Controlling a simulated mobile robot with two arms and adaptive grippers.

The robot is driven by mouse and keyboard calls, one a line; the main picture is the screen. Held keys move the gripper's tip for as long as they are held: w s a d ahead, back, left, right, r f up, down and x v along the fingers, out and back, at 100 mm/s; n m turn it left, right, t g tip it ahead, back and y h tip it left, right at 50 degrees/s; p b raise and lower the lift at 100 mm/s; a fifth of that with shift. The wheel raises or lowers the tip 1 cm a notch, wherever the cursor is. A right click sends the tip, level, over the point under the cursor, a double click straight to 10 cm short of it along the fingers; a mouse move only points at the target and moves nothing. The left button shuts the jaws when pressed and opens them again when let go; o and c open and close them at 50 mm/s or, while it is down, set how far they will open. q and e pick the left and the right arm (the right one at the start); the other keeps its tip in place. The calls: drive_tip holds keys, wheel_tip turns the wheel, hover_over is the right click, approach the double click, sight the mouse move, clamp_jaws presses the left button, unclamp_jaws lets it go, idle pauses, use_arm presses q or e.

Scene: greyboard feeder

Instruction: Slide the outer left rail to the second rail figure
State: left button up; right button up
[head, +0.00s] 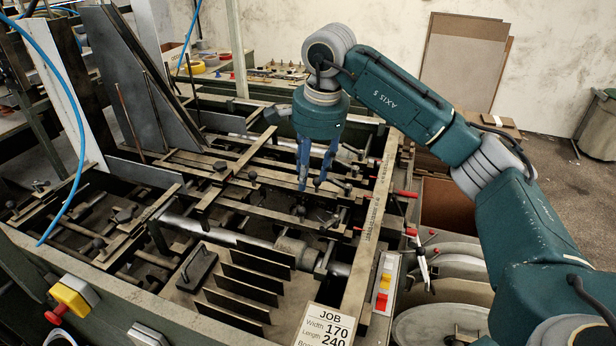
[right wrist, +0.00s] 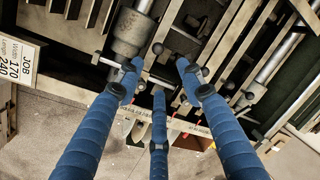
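My right gripper (head: 311,184) points down over the middle of the feeder frame, among its bars and black knobs. Its blue fingers are spread apart in the right wrist view (right wrist: 157,76), with nothing seen held between them. Whether a fingertip touches a knob or bar is unclear. Several long flat rails (head: 270,209) lie across the frame; which one is the outer left rail I cannot tell. A pale printed strip (head: 375,215) runs along the frame's right side, and its printing is too small to read. My left gripper is out of view.
A job card (head: 325,328) at the front reads Width 170, Length 240. Dark upright plates (head: 250,280) stand near the front. Red-tipped handles (head: 406,194) stick out on the right. A blue hose (head: 70,110) arches at left. A red and yellow button (head: 70,298) sits at front left.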

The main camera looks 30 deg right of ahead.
sight(303, 209)
drive_tip(key=f+n+p, duration=0.1)
drive_tip(key=f+p, duration=0.2)
drive_tip(key=w+f+n+p, duration=0.1)
drive_tip(key=f+n+p, duration=0.1)
drive_tip(key=f+p, duration=0.1)
drive_tip(key=f+n+p, duration=0.1)
drive_tip(key=f+p, duration=0.3)
drive_tip(key=shift+w+a+f+y, duration=0.1)
drive_tip(key=shift+w+a+y, duration=0.1)
drive_tip(key=shift+a+y, duration=0.1)
drive_tip(key=shift+w+f+p, duration=0.15)
drive_tip(key=shift+f+p, duration=0.2)
drive_tip(key=shift+f, duration=0.3)
drive_tip(key=shift+n, duration=0.3)
clamp_jaws()
